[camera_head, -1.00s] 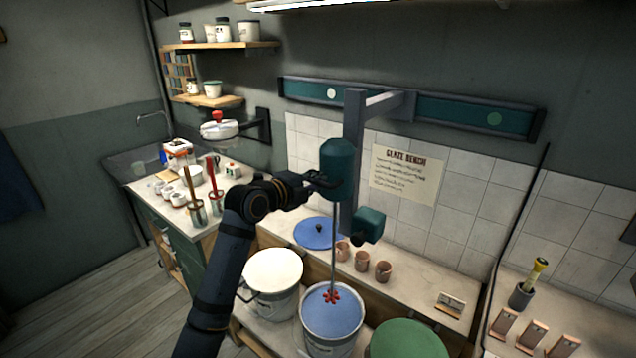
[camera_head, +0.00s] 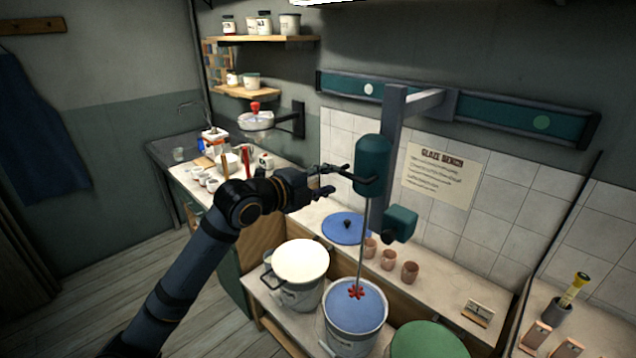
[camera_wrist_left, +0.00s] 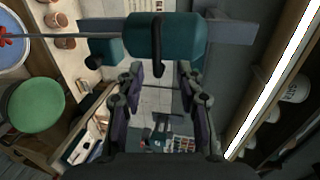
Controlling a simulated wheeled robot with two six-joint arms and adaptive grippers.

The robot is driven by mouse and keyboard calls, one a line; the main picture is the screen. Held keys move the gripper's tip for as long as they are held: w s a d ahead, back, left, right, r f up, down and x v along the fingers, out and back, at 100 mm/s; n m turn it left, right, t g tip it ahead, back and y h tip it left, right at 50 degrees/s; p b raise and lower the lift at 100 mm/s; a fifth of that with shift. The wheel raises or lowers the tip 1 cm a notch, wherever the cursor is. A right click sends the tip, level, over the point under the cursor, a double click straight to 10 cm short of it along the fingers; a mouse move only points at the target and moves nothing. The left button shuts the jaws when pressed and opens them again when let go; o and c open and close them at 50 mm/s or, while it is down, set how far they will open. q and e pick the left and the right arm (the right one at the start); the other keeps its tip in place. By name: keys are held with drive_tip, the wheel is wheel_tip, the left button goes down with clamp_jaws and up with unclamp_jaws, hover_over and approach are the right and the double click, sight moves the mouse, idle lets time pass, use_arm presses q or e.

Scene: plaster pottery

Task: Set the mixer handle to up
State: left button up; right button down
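The mixer (camera_head: 372,160) is a teal motor body on a grey wall bracket, with a thin shaft running down to a red impeller (camera_head: 356,292) over a bucket of blue glaze (camera_head: 355,315). Its handle (camera_head: 362,180) is a dark bar on the body's left side. It also shows in the left wrist view (camera_wrist_left: 157,45) as a dark curved bar on the teal body. My left gripper (camera_head: 328,181) is just left of the body. In the left wrist view its fingers (camera_wrist_left: 158,78) are spread, with nothing held between them. The handle's end reaches near the fingertips; contact is unclear. My right gripper is out of view.
A teal box (camera_head: 400,223) juts from the bracket below right of the body. A pale bucket (camera_head: 301,262), a blue lid (camera_head: 346,229) and several small clay cups (camera_head: 388,260) stand below. A green lid (camera_head: 428,340) is at lower right.

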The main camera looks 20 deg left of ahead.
use_arm(q)
drive_tip(key=v, duration=0.3)
drive_tip(key=shift+s+d, duration=0.1)
idle(0.6)
